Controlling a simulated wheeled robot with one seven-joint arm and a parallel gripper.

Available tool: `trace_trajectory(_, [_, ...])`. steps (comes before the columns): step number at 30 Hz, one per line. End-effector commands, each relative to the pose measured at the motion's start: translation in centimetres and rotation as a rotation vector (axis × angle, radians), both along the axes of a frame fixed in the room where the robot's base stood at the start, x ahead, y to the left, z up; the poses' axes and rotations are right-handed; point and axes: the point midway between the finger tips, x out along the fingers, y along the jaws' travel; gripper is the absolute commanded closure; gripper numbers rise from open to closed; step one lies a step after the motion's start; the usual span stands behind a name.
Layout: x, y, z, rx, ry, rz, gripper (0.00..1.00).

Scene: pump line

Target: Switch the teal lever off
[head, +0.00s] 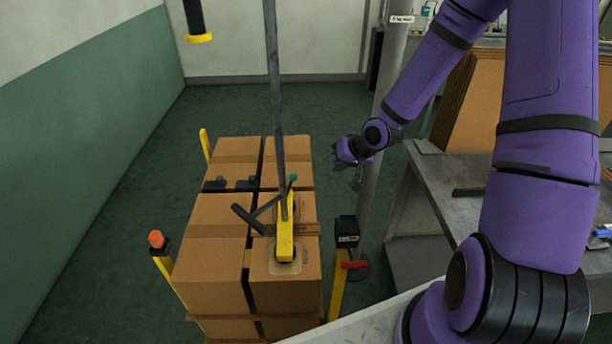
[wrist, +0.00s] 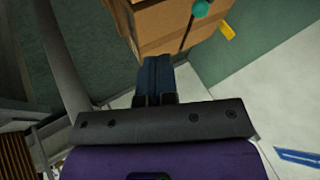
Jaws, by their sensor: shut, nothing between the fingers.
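The teal lever's round knob (head: 293,177) shows in the head view above the stacked cartons, beside an upright grey bar. Its thin stem tilts slightly, and its lower end is partly hidden by the bar and a yellow part. In the wrist view the teal knob (wrist: 201,8) is at the top edge, right of the fingertips, in front of a carton. My gripper (head: 337,163) is to the right of the knob in the head view, apart from it. Its dark fingers (wrist: 158,62) are together and empty in the wrist view.
Strapped cartons (head: 210,260) fill the middle. A yellow post with an orange top (head: 156,240) stands at left, and a red handle (head: 354,264) on a yellow post at right. A grey pole (head: 372,215) stands close by my gripper. A grey bench (head: 450,190) is at right.

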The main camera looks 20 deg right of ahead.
Motion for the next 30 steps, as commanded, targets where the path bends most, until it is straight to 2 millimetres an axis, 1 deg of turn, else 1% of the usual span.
trace_trajectory(5, [0.7,0.6,-1.2,0.001,0.002,0.003,1.00])
trace_trajectory(8, [1.4,1.1,-2.3,0.001,0.002,0.004,1.00])
trace_trajectory(20, [4.9,3.5,-7.9,-0.001,0.002,0.003,1.00])
trace_trajectory(25, [5.6,5.5,-7.5,-0.001,-0.001,0.004,1.00])
trace_trajectory(30, [6.0,6.7,-7.3,-0.001,0.000,0.002,1.00])
